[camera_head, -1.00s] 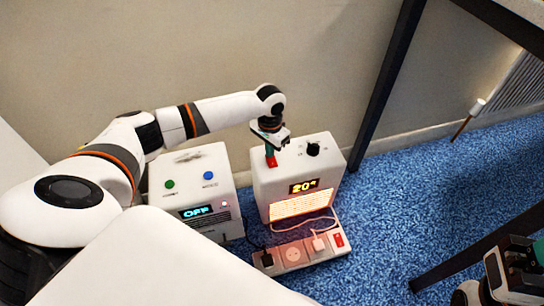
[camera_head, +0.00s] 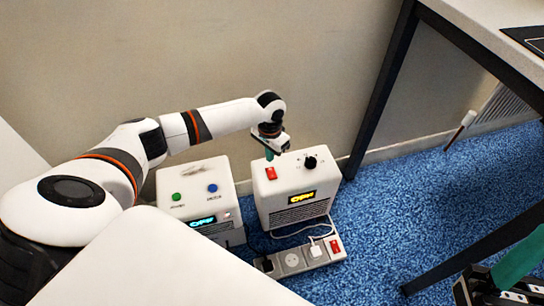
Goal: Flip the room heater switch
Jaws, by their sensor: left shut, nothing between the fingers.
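The room heater (camera_head: 268,203) is a white box on the blue carpet by the wall. Its display (camera_head: 302,198) shows yellow text that appears to read OFF, and its front grille is dark. A red rocker switch (camera_head: 271,173) and a black knob (camera_head: 310,162) are on its top. My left gripper (camera_head: 269,155) is shut and empty, just behind and above the red switch, apparently clear of it. Its fingertips are small and partly hidden. My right gripper (camera_head: 500,285) shows only partly at the lower right corner, with a green part in front of it.
A second white box (camera_head: 215,180) with green and blue buttons and a cyan display stands left of the heater. A power strip (camera_head: 320,257) with a red switch and plugs lies in front. Dark table legs (camera_head: 385,95) stand to the right. Open carpet lies between.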

